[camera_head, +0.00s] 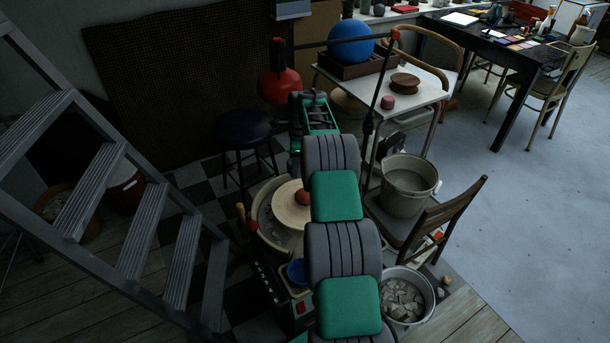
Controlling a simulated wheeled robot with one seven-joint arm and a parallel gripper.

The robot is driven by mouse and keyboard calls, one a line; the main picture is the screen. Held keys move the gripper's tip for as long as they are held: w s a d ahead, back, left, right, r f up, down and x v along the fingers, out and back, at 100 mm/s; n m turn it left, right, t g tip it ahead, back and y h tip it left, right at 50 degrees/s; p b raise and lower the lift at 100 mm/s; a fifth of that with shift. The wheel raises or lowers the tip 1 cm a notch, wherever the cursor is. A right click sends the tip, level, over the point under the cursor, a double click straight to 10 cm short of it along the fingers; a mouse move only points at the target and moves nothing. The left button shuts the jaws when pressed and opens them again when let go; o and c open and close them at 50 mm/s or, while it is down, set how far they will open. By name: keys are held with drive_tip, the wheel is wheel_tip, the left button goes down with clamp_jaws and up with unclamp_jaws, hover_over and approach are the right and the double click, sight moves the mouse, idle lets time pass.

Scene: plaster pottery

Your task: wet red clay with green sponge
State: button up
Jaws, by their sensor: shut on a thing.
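The red clay (303,197) is a small reddish lump on the pale round disc of the pottery wheel (284,208). My arm reaches over the wheel from below and hides its right side. My gripper (296,140) is at the arm's far end, behind the clay and above it in the picture, apart from it. It is small and dark, and its fingers are hard to make out. It is shut on a bit of bright green, which I take to be the green sponge (295,147), mostly hidden.
A grey bucket (408,188) stands on a wooden chair (450,215) right of the wheel. A bucket of pale pieces (404,298) is below it. A blue bowl (297,272) sits by the wheel. A dark stool (243,130) and metal steps (150,220) are left. Open floor lies right.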

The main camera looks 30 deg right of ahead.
drive_tip(key=d+f+m+b, duration=0.1)
drive_tip(key=f+b, duration=0.1)
drive_tip(key=f, duration=0.2)
drive_tip(key=d+f+m+b, duration=0.1)
drive_tip(key=f+m+b, duration=0.1)
drive_tip(key=f, duration=0.1)
drive_tip(key=d+f+m+b, duration=0.1)
drive_tip(key=d+f+b, duration=0.1)
drive_tip(key=f, duration=0.2)
drive_tip(key=shift+w+d+f, duration=0.1)
drive_tip(key=shift+w+f, duration=0.1)
drive_tip(key=shift+f, duration=0.15)
drive_tip(key=shift+s+f, duration=0.1)
drive_tip(key=shift+f, duration=0.75)
idle(3.5)
wheel_tip(320, 180, up, 8)
drive_tip(key=p, duration=0.6)
drive_tip(key=shift+r, duration=0.1)
idle(0.3)
